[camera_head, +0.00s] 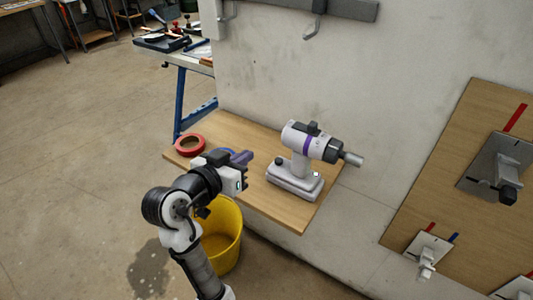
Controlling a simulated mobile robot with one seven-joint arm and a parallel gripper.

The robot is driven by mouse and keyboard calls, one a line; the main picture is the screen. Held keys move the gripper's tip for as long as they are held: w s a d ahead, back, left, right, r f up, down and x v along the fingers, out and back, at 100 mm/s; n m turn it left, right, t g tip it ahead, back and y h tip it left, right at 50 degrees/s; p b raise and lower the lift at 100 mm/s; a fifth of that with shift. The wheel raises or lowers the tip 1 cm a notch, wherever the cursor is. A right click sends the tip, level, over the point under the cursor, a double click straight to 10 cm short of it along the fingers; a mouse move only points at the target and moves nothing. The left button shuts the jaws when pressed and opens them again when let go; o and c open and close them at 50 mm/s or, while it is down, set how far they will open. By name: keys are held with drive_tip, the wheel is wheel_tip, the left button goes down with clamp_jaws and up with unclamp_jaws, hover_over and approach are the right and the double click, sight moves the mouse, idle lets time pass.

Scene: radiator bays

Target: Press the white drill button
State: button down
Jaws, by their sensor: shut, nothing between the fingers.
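A white drill (298,150) with a purple band and a dark chuck stands upright on a wooden wall shelf (290,213). Its chuck points right. A small pale spot with a purplish edge (317,174) shows at the right end of the drill's base; I cannot tell whether it is the white button. A dark knob (279,161) sits at the base's left end. My gripper (247,157) is shut and empty, just left of the drill, over the shelf. A gap shows between its tips and the drill.
A red tape roll (190,145) lies at the shelf's left end. A yellow bucket (222,237) stands on the floor below my gripper. The wall rises behind the shelf. A wooden panel (440,165) with metal fittings is at right. The shelf's front right is clear.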

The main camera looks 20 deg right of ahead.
drive_tip(key=shift+s+d+f+g, duration=0.25)
drive_tip(key=shift+s+d+g, duration=0.05)
drive_tip(key=shift+d+g, duration=0.1)
drive_tip(key=p, duration=0.2)
hover_over(272, 168)
wheel_tip(272, 168, down, 2)
drive_tip(key=shift+w+a+f, duration=0.1)
drive_tip(key=shift+f, duration=0.1)
wheel_tip(272, 168, down, 3)
drive_tip(key=shift+f, duration=0.6)
